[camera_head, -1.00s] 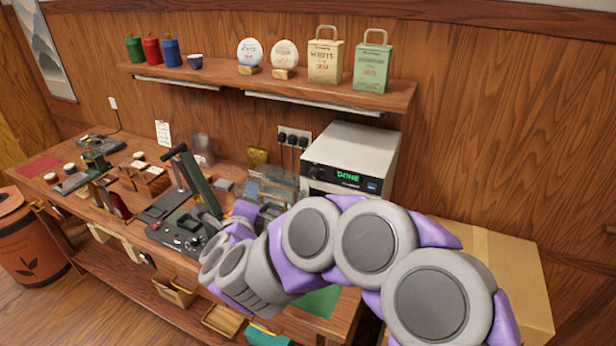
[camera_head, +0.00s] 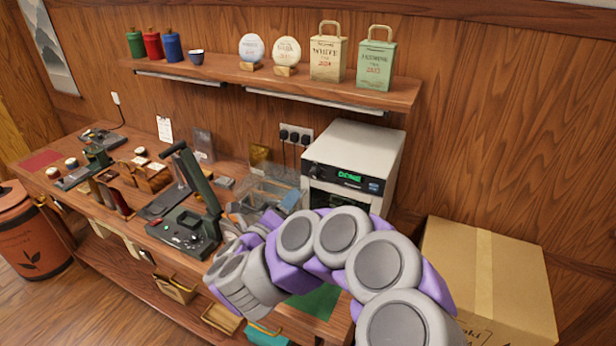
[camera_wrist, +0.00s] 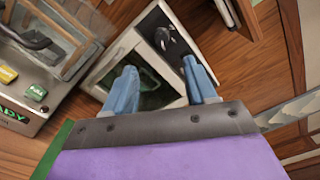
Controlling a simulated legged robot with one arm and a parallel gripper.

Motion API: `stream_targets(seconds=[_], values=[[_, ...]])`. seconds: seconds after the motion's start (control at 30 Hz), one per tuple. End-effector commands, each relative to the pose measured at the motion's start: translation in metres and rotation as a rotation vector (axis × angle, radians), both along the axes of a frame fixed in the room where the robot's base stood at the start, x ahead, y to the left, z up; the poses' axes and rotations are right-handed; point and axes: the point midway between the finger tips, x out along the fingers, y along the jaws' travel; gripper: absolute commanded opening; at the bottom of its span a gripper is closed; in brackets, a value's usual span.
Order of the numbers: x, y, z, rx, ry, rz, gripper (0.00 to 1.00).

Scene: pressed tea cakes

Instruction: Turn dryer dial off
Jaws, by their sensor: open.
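The dryer (camera_head: 352,158) is a pale box at the back right of the bench, with a lit green display (camera_head: 349,177). Its small dark dial (camera_head: 314,168) is at the left of the front panel. The wrist view shows the dryer front (camera_wrist: 140,50) tilted, with its glass door and the dark dial (camera_wrist: 162,38) on the panel. My gripper (camera_wrist: 161,78) is open and empty, its two blue fingers apart in front of the dryer. The dial shows between and beyond the fingertips, with no contact visible. The dial's setting is too small to read.
A dark green press (camera_head: 185,228) and a clear bin (camera_head: 268,195) stand left of the dryer. A shelf (camera_head: 220,72) with tins, tea cakes and bags hangs above. A cardboard box (camera_head: 455,265) is at right. The wrist view shows a panel with buttons (camera_wrist: 35,92) at left.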

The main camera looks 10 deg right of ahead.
Motion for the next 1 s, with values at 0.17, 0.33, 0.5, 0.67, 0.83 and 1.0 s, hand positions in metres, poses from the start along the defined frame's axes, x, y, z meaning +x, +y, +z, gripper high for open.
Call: stream_targets(seconds=[0.17, 0.33, 0.5, 0.67, 0.83, 1.0], values=[[0.019, -0.016, 0.000, -0.006, -0.003, -0.004, 0.56], [0.042, -0.033, 0.000, -0.008, -0.004, -0.005, 0.56], [0.067, -0.051, -0.001, -0.005, -0.002, -0.005, 0.56], [0.086, -0.064, 0.000, -0.004, -0.001, -0.002, 0.56], [0.098, -0.073, 0.000, -0.004, -0.002, -0.003, 0.56], [0.101, -0.074, 0.000, -0.003, -0.001, -0.001, 0.56]])
